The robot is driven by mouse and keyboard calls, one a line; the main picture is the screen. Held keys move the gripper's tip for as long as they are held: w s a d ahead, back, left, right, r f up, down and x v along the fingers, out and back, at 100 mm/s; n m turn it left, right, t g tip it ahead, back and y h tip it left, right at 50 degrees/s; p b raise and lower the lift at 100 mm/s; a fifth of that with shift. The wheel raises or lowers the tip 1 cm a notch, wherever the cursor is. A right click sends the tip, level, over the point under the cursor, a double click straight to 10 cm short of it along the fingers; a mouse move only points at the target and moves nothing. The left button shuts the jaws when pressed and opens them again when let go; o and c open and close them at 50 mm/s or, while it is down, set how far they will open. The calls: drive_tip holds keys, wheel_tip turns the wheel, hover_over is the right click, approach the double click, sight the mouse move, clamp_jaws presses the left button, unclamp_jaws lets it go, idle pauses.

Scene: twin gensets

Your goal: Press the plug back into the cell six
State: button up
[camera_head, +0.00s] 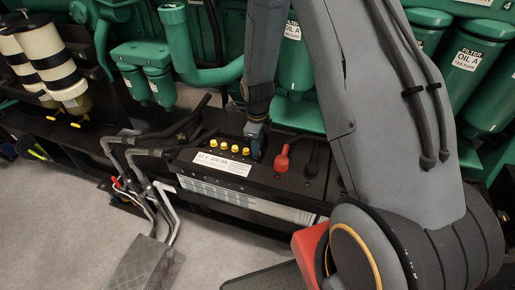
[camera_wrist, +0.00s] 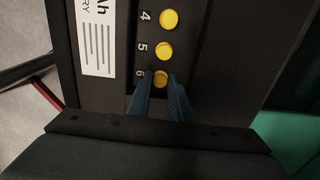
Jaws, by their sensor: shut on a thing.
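The plug of cell six (camera_wrist: 161,79) is a yellow round cap beside the printed number 6 on the black battery top, in the wrist view. My gripper (camera_wrist: 161,86) has its two blue fingers on either side of this plug and is shut on it. The plug is at its cell position; I cannot tell how deep it sits. In the head view my gripper (camera_head: 257,148) points down at the right end of the row of yellow plugs on the battery (camera_head: 261,180). The plug there is hidden by the fingers.
Yellow plugs five (camera_wrist: 164,51) and four (camera_wrist: 169,19) sit in line beside it. A red terminal cover (camera_head: 282,160) stands just right of my gripper. Cables (camera_head: 180,130) run at the left. Green filters (camera_head: 295,65) and pipework stand behind the battery.

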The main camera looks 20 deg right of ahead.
drive_tip(key=o, duration=0.9)
drive_tip(key=shift+r, duration=0.1)
drive_tip(key=shift+r+p, duration=1.7)
drive_tip(key=shift+r, duration=0.75)
clamp_jaws()
drive_tip(key=shift+f+b, duration=1.1)
drive_tip(key=shift+f, duration=0.85)
